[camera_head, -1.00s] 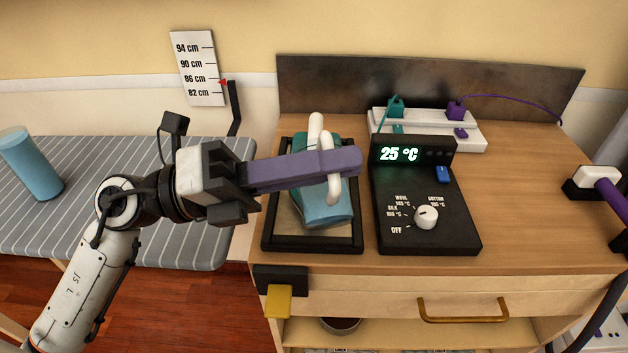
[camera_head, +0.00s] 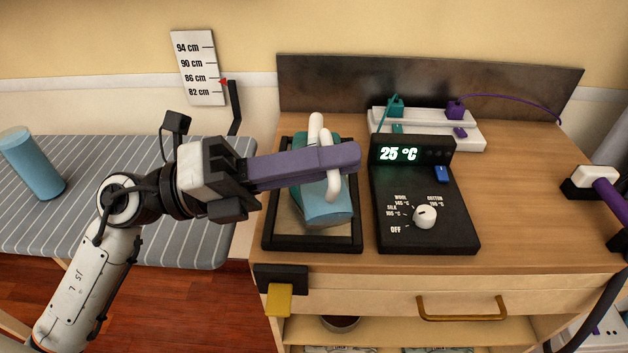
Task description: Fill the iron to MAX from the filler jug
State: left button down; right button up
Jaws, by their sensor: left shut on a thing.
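The iron (camera_head: 328,209), teal and light blue with a white handle (camera_head: 332,183), sits over a black-framed rest (camera_head: 358,246) on the wooden cabinet top. My left gripper (camera_head: 340,160) reaches in from the left with long purple fingers. It is shut on the white handle, and its fingers cover part of the iron. The iron's water level and any MAX mark cannot be made out.
A black control box (camera_head: 432,239) reads 25 °C and has a white dial (camera_head: 425,217). A white power strip (camera_head: 470,127) holds teal and purple plugs. The cabinet top right of the box is clear.

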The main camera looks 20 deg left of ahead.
aim_at(334, 217)
pick_arm(q)
jog(key=shift+r, duration=0.15)
pick_arm(e)
jog(key=shift+r, duration=0.1)
